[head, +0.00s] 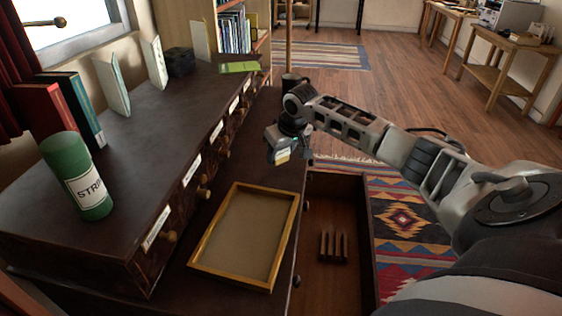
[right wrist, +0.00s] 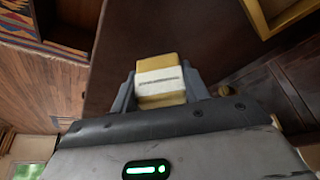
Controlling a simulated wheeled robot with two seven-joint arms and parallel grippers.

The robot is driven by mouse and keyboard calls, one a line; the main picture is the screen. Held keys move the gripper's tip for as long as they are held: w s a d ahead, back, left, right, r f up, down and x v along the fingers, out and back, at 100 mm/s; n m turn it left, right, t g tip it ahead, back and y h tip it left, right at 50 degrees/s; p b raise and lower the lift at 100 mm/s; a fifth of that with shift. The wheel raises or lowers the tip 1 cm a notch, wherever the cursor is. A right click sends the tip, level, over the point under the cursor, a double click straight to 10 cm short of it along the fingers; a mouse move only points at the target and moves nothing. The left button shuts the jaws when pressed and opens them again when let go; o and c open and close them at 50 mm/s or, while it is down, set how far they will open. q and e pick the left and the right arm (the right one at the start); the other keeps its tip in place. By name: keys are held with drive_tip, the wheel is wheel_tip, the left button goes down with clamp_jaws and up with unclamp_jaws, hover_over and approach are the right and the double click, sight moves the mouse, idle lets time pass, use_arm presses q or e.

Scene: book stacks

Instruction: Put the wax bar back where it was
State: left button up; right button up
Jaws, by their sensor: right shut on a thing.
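The wax bar (right wrist: 158,66) is a small yellow block with a white paper band around it. My right gripper (right wrist: 160,88) is shut on it, one finger on each side, in the right wrist view. In the head view the right gripper (head: 284,148) hangs near the cabinet's right side, beyond the wooden tray, with the yellow bar (head: 283,157) low in its jaws. The bar appears held above the dark cabinet top, apart from the tray. My left gripper is not in view.
A shallow yellow-framed tray (head: 196,258) lies empty on the dark lower top. An open drawer (head: 345,285) at the right holds a small slotted piece (head: 333,247).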

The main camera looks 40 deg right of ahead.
sight(283, 157)
wheel_tip(283, 157, down, 3)
drive_tip(key=shift+r, duration=0.15)
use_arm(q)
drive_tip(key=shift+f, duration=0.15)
use_arm(e)
drive_tip(key=o, duration=1)
drive_tip(key=shift+s, duration=0.1)
drive_tip(key=shift+c, duration=0.2)
use_arm(q)
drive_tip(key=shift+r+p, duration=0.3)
drive_tip(key=shift+p, duration=0.5)
use_arm(e)
drive_tip(key=v, duration=1.2)
